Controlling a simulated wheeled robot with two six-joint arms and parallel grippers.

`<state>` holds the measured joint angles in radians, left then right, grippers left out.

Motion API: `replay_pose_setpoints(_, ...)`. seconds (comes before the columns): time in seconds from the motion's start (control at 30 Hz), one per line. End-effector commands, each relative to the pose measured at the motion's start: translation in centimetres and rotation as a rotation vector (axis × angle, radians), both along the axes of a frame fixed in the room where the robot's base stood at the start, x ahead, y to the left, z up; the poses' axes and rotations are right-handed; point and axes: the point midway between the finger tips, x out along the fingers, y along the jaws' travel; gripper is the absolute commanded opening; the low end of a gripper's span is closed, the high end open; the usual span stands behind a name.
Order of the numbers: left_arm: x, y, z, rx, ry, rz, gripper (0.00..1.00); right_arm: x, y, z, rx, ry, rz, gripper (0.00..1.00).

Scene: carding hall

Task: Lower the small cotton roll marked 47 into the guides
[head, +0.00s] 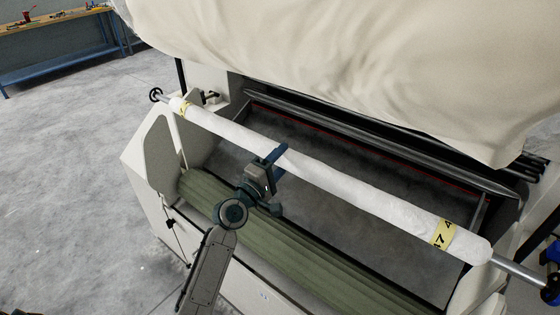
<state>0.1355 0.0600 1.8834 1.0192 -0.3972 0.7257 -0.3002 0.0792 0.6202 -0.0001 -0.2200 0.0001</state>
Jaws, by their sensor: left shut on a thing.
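The small cotton roll (350,190) is long and white and lies slantwise across the machine, from upper left to lower right. A yellow band marked 47 (443,235) is near its right end, and another yellow band is near its left end. A metal rod sticks out at both ends. My left gripper (270,168) is shut on the roll left of its middle. A pale upright side plate (160,150) stands below the roll's left end, perhaps part of the guides. I cannot tell whether the rod touches any guide. My right gripper is not seen.
A green fluted roller (330,263) lies below the cotton roll. A large pale roll (360,55) hangs over the machine's back. Blue and dark parts (553,255) at the right edge are cut off. A workbench (55,25) stands far left, with clear floor before it.

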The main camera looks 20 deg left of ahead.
Motion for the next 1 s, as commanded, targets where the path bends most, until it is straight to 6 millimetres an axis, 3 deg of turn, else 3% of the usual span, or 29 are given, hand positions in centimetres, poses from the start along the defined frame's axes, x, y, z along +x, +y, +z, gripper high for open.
replay_pose_setpoints(0.27, 0.0, 0.0, -0.2, -0.002, -0.006, 0.001, 0.00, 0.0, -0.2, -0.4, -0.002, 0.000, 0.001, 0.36)
replay_pose_setpoints(1.0, -0.1, 0.0, -4.0, -0.002, -0.006, 0.001, 0.00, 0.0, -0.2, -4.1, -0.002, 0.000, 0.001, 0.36)
